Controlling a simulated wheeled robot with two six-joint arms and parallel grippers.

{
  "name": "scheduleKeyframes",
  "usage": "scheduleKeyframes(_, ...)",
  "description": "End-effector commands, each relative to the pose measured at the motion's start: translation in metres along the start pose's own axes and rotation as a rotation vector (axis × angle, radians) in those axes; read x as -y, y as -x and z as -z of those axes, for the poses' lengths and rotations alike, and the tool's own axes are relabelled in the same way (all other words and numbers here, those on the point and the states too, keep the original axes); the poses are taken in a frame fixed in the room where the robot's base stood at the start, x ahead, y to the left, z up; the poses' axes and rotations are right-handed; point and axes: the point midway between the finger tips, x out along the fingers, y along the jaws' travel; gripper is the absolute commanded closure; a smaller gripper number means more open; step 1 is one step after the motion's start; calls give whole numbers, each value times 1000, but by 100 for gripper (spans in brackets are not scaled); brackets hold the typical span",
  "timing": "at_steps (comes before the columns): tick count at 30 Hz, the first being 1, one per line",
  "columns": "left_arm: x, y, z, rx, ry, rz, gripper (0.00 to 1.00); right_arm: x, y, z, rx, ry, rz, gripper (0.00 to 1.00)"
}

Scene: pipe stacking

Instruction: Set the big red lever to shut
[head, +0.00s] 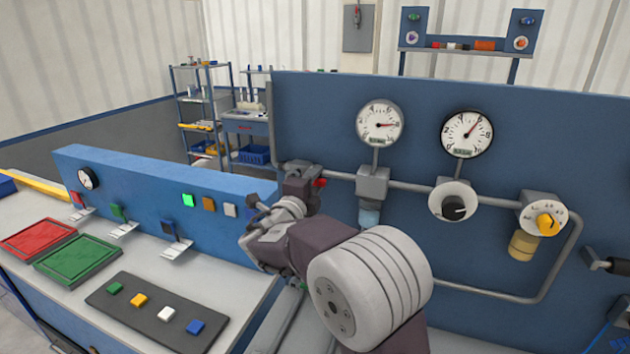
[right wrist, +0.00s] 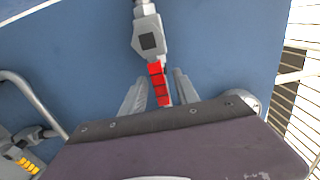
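The big red lever (right wrist: 158,82) shows in the right wrist view as a ribbed red handle hanging from a grey valve body (right wrist: 148,38) on a pipe. In the head view only a small red part (head: 320,183) shows beside the pipe at the left end of the tall blue panel. My right gripper (right wrist: 160,80) is open, with one finger on each side of the lever and a small gap visible on both sides. In the head view my right arm hides most of the fingers. My left gripper is in neither view.
A lower blue console (head: 140,180) with red and green trays stands left. Yellow ridges (right wrist: 25,164) show lower left in the wrist view.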

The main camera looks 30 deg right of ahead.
Motion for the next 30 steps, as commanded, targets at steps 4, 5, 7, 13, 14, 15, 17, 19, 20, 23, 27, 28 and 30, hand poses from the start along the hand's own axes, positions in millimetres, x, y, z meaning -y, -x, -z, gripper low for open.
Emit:
scheduleKeyframes(4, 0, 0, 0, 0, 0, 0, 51, 0, -1, 0, 1, 0, 0, 63)
scheduleKeyframes(5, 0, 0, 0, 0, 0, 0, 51, 0, -1, 0, 1, 0, 0, 63)
scheduleKeyframes(7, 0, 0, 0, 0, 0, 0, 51, 0, -1, 0, 0, 0, 0, 69)
scheduleKeyframes(13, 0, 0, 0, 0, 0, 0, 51, 0, -1, 0, 0, 0, 0, 100)
scheduleKeyframes(14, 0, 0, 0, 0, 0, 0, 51, 0, -1, 0, 0, 0, 0, 100)
scheduleKeyframes(15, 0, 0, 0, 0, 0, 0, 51, 0, -1, 0, 0, 0, 0, 100)
scheduleKeyframes(17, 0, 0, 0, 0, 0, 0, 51, 0, -1, 0, 0, 0, 0, 100)
scheduleKeyframes(19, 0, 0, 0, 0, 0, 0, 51, 0, -1, 0, 0, 0, 0, 100)
scheduleKeyframes(20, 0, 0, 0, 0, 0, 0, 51, 0, -1, 0, 0, 0, 0, 100)
scheduleKeyframes(23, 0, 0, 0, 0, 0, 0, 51, 0, -1, 0, -1, 0, 0, 100)
scheduleKeyframes(27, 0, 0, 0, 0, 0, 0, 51, 0, -1, 0, -1, 0, -1, 100)
scheduleKeyframes(28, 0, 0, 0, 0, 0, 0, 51, 0, -1, 0, -1, 0, -1, 100)
scheduleKeyframes(30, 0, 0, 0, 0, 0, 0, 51, 0, -1, 0, -1, 0, -1, 100)
